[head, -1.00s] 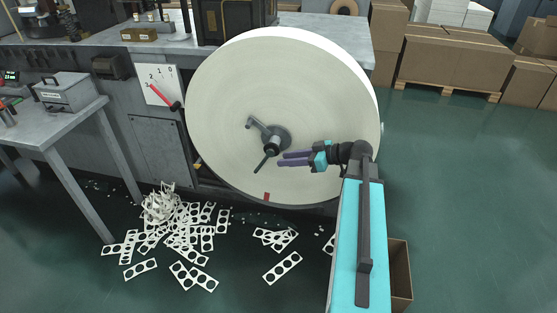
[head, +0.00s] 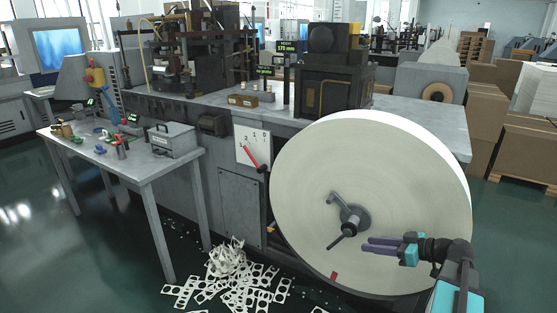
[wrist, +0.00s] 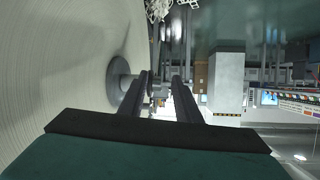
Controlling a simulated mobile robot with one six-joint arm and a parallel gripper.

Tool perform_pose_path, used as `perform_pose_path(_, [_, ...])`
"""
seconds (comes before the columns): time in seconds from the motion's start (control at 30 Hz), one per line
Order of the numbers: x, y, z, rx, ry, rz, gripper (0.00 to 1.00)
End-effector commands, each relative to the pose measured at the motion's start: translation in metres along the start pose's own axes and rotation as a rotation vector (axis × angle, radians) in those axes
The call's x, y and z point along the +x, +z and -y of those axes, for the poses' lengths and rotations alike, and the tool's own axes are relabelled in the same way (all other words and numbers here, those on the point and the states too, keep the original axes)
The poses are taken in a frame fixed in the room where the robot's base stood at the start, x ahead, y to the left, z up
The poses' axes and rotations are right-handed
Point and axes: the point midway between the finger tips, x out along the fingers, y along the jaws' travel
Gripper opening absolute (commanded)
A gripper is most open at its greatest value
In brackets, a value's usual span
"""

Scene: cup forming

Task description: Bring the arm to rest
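My gripper (head: 364,243) is in front of the big paper roll (head: 410,170), just right of and below its hub (head: 352,219) in the head view. Its two purple fingers point left. In the wrist view the two dark fingers (wrist: 160,82) stand apart with a gap between them and nothing held. The roll's pale face (wrist: 50,80) fills the left of the wrist view, with the grey hub (wrist: 119,80) beside the left finger. My arm reaches in from the bottom right of the head view.
The machine bench (head: 225,110) stands behind the roll. A side table (head: 120,155) with small tools and a grey box is at left. Punched paper scraps (head: 235,285) lie on the floor below. Cardboard boxes (head: 525,145) stand at right. Green floor is clear at far left.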

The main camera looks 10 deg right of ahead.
Motion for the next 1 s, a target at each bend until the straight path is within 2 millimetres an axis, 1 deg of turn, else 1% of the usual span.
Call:
perform_pose_path(0.07, [0.007,0.004,0.005,0.021,-0.010,0.017,0.30])
perform_pose_path(0.17, [0.022,0.015,0.014,0.072,-0.031,0.057,0.30])
perform_pose_path(0.27, [0.042,0.032,0.029,0.147,-0.057,0.120,0.30])
perform_pose_path(0.37, [0.066,0.054,0.050,0.236,-0.084,0.204,0.30])
perform_pose_path(0.5, [0.095,0.088,0.083,0.358,-0.112,0.336,0.30])
perform_pose_path(0.57, [0.106,0.103,0.098,0.406,-0.118,0.396,0.30])
perform_pose_path(0.7, [0.125,0.138,0.134,0.506,-0.124,0.537,0.30])
perform_pose_path(0.83, [0.136,0.169,0.169,0.584,-0.116,0.672,0.30])
perform_pose_path(1.0, [0.141,0.208,0.214,0.665,-0.082,0.849,0.30])
